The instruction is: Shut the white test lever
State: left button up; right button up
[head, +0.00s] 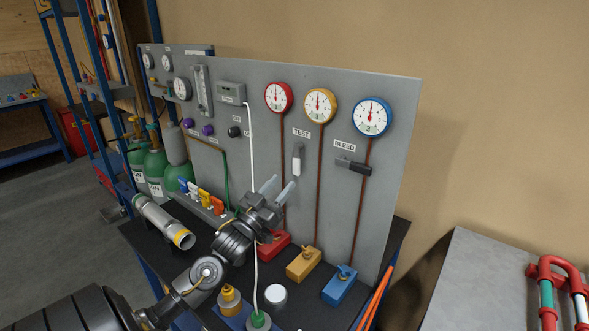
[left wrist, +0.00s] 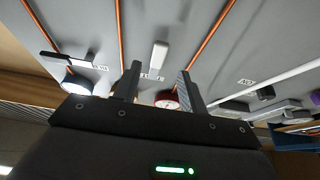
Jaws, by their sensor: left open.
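The white test lever (head: 296,160) is on the grey upright panel (head: 240,80), below the TEST label (head: 302,133). Its handle points straight down. My left gripper (head: 280,186) is open and empty, below and slightly left of the lever in the head view. In the left wrist view the white lever (left wrist: 158,55) shows between and beyond the two spread fingertips (left wrist: 158,70). I see no contact with the lever. My right gripper is not in view.
The black bleed lever (head: 352,165) lies sideways to the right. Red (head: 278,97), yellow (head: 320,105) and blue (head: 371,117) gauges sit above. Red, yellow and blue blocks stand on the black bench below. Brown pipes and a white tube run down the panel.

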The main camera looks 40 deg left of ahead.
aim_at(295, 169)
pick_arm(q)
jog(key=p+x, duration=0.1)
jog(key=x, duration=0.4)
jog(key=shift+w+d+r, duration=0.15)
jog(key=shift+w+r, duration=0.05)
jog(key=shift+w, duration=0.05)
jog(key=shift+w+p, duration=0.3)
jog(key=shift+w, duration=0.1)
